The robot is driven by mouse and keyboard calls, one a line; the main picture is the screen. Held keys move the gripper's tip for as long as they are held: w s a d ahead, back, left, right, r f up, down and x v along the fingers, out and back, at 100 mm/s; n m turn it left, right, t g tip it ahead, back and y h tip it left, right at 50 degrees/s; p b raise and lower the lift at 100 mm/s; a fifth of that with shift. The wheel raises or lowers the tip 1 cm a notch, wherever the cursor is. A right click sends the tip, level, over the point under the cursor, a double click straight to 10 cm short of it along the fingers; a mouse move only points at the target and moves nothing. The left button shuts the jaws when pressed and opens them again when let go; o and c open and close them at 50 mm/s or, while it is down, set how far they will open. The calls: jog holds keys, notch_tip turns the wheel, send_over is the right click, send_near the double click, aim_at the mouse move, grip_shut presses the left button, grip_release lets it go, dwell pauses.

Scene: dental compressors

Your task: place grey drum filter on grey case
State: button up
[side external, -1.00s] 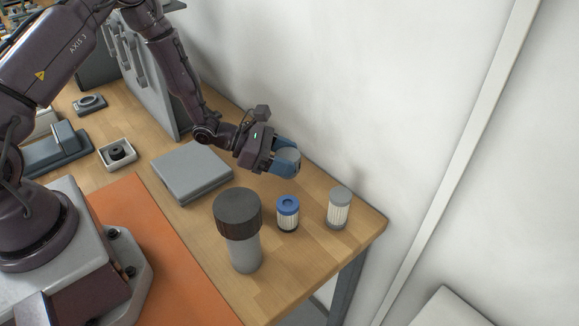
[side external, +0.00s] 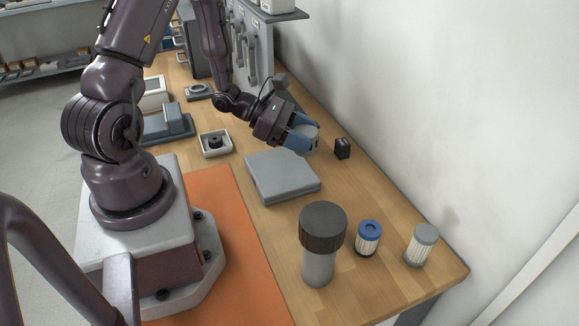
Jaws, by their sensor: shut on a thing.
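My gripper (side external: 304,138) has blue fingers and is shut on a grey, round-topped thing, which I take to be the grey drum filter (side external: 309,131). The fingers hide much of its side. The grey case (side external: 281,178) is a flat, closed box lying on the wooden table. My gripper holds the filter above the table, near the case's back right corner in the picture. The filter looks apart from the case, but its exact height is hard to tell.
A dark-capped grey cylinder (side external: 321,245), a blue-capped filter (side external: 368,238) and a grey-capped white filter (side external: 421,245) stand at the front right. A small black box (side external: 342,148) sits right of my gripper.

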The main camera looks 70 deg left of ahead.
send_over(290, 164)
jog(key=shift+d+f, duration=0.1)
jog(key=shift+f, duration=4)
jog(key=shift+f, duration=0.2)
jog(key=o, duration=0.9)
jog(key=shift+r, duration=0.15)
